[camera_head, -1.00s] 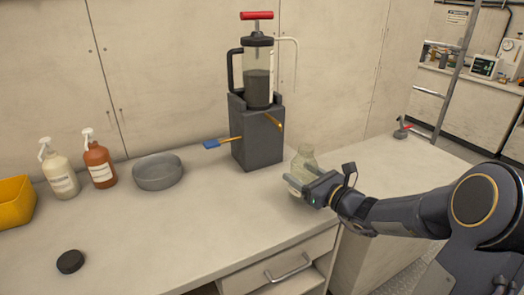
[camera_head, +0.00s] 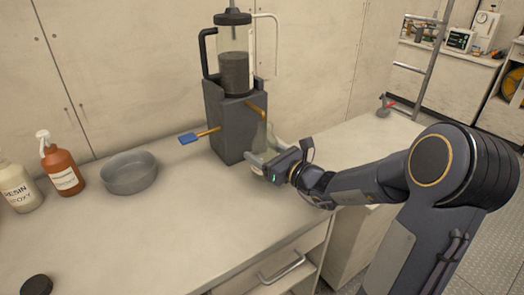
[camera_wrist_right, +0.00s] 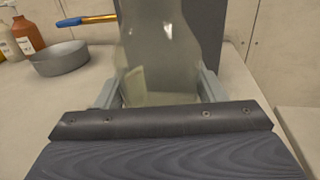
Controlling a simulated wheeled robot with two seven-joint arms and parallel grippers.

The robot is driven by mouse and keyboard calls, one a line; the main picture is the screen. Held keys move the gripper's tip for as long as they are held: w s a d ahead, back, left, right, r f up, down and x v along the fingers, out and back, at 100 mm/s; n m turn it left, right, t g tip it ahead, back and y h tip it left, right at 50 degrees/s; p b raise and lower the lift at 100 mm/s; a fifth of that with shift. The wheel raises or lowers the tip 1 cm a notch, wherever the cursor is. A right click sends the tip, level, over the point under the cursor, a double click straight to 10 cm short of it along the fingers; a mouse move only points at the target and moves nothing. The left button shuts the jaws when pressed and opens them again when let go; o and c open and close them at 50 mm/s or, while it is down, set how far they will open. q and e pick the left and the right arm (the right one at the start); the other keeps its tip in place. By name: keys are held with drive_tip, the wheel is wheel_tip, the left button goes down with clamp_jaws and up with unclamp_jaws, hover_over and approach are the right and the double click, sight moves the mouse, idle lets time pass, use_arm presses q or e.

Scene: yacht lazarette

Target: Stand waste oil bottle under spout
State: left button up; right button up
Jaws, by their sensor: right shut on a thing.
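The waste oil bottle (camera_head: 264,136) is a translucent, pale bottle standing close to the front right of the dark pump stand (camera_head: 231,130). The short brass spout (camera_head: 256,109) comes out of the stand, and its end shows just above the bottle's top. I cannot tell whether the mouth is exactly below it. My right gripper (camera_head: 264,162) is shut on the bottle low on its body. In the right wrist view the bottle (camera_wrist_right: 160,55) is upright between the two grey fingers; its top is cut off. My left gripper is not in view.
A blue-tipped lever (camera_head: 190,138) sticks out left from the stand. A grey round pan (camera_head: 130,174), an orange-brown pump bottle (camera_head: 61,165) and a white resin bottle (camera_head: 17,190) stand left. A black cap (camera_head: 37,285) lies near the front left.

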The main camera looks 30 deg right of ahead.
drive_tip(key=shift+w+a, duration=0.15)
drive_tip(key=shift+a, duration=0.1)
drive_tip(key=shift+f, duration=0.25)
drive_tip(key=o, duration=1.1)
drive_tip(key=shift+d+r, duration=0.1)
drive_tip(key=shift+c, duration=0.2)
